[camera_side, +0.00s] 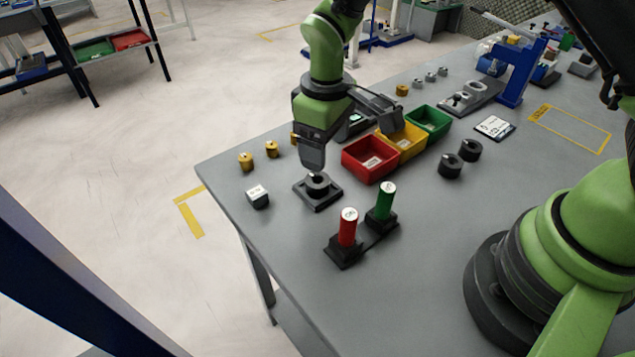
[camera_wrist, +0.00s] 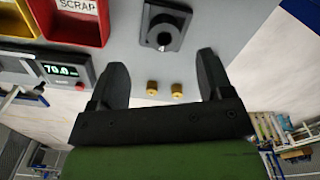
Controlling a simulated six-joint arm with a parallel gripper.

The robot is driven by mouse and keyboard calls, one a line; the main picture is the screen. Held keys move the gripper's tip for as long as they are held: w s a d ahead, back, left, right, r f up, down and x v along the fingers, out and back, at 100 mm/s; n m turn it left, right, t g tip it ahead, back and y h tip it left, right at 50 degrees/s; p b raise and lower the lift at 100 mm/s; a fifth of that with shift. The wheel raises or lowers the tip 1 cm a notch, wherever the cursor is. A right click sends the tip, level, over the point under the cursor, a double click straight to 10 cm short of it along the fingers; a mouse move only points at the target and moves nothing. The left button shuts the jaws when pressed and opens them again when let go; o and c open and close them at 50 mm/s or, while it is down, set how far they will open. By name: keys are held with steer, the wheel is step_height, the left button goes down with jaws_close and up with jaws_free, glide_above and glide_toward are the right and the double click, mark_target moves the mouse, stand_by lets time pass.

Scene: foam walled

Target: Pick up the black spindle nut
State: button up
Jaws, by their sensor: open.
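A black ring-like part (camera_side: 318,182), which looks like the black spindle nut, sits on a black square base (camera_side: 330,195) near the left part of the table. In the wrist view the round part (camera_wrist: 162,34) shows on its square plate (camera_wrist: 178,16), beyond the fingertips. Two similar black round parts (camera_side: 450,166) (camera_side: 470,150) stand farther right on the table, so which one is the nut is not certain. My gripper (camera_side: 313,170) is above the square base. In the wrist view my gripper (camera_wrist: 160,66) has its fingers wide apart with nothing between them.
Red (camera_side: 369,160), yellow (camera_side: 404,138) and green (camera_side: 430,121) bins stand right of the gripper. Red (camera_side: 347,228) and green (camera_side: 386,201) handles stand in front. A white-topped block (camera_side: 258,196) and brass parts (camera_side: 246,162) are at left.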

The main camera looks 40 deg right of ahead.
mark_target(322, 179)
steer(key=f, duration=0.8)
steer(key=shift+w+a, duration=0.1)
steer(key=shift+a, duration=0.15)
steer(key=shift+r, duration=0.1)
steer(key=c, duration=1)
